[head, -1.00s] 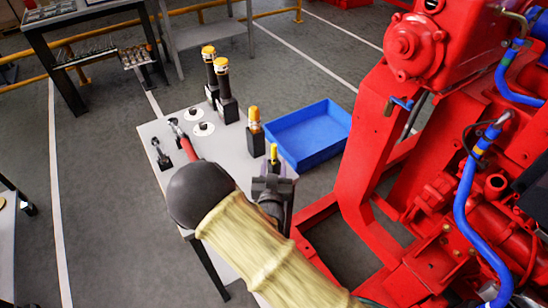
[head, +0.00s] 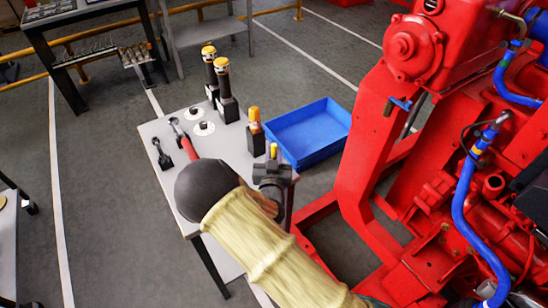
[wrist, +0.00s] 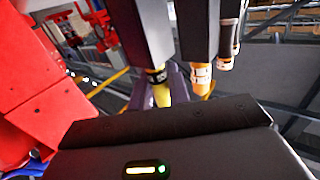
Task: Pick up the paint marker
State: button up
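The paint marker (head: 273,151) shows in the head view as a small yellow tip just beyond my gripper, which hides its lower part. In the wrist view, which looks upside down, the yellow marker (wrist: 161,93) sticks out of a black block-like holder (wrist: 142,35). My gripper (head: 272,168) is at the near right end of the grey table, right at the marker. Its jaws look spread, with greyish finger parts at both sides of the marker in the wrist view. Whether they touch it is hidden.
An orange-capped item in a black holder (head: 255,137) stands just behind the marker. Two yellow-capped bottles (head: 224,90) stand farther back. A blue tray (head: 308,133) lies to the right, and the red pumpset (head: 365,150) rises beyond it.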

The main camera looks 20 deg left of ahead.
grip_shut()
jog(key=shift+r, duration=0.1)
notch_tip(320, 180, up, 10)
jog(key=shift+f, duration=0.1)
dwell(0.4)
